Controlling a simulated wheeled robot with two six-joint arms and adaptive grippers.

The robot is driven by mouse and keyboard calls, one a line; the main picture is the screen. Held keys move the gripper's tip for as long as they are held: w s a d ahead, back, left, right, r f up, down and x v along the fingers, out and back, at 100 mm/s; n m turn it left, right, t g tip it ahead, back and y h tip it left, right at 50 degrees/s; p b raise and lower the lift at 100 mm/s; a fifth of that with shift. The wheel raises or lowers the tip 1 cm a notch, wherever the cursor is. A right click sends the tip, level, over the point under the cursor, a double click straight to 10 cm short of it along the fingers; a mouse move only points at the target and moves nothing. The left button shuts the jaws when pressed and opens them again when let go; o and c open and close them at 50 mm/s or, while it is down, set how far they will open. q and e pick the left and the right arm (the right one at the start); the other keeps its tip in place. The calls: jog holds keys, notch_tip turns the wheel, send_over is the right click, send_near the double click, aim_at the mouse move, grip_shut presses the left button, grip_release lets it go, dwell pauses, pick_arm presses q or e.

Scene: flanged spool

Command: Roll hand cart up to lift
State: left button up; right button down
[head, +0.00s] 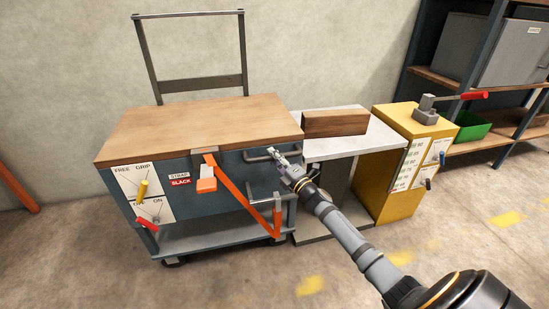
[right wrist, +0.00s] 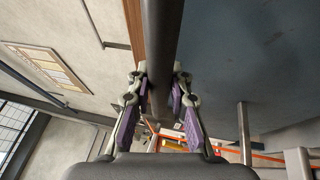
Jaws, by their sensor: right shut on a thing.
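The hand cart (head: 205,130) has a wooden top, a blue-grey body, a lower shelf and a tall frame at its back. My right gripper (head: 286,163) is shut on the grey handle bar (head: 258,156) at the cart's right front. In the right wrist view the dark bar (right wrist: 161,45) runs between the fingers of my right gripper (right wrist: 162,90). The lift seems to be the pale platform (head: 340,148) beside the yellow cabinet (head: 395,185), just right of the cart. I cannot tell whether cart and platform touch. My left gripper is out of view.
A wooden block (head: 335,123) lies on the platform. An orange strap (head: 236,190), labelled SLACK, hangs on the cart's front. The cabinet carries a red-handled lever (head: 462,97). Shelving (head: 425,65) with a green bin (head: 475,124) stands at right. The floor in front is clear.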

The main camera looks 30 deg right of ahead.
jog(key=shift+d, duration=0.1)
jog(key=c, duration=1.7)
grip_release()
jog(key=o, duration=0.5)
jog(key=shift+s+d, duration=0.15)
jog(key=shift+d, duration=0.1)
jog(key=shift+a, duration=0.1)
jog(key=v, duration=1.2)
jog(key=shift+f, duration=0.1)
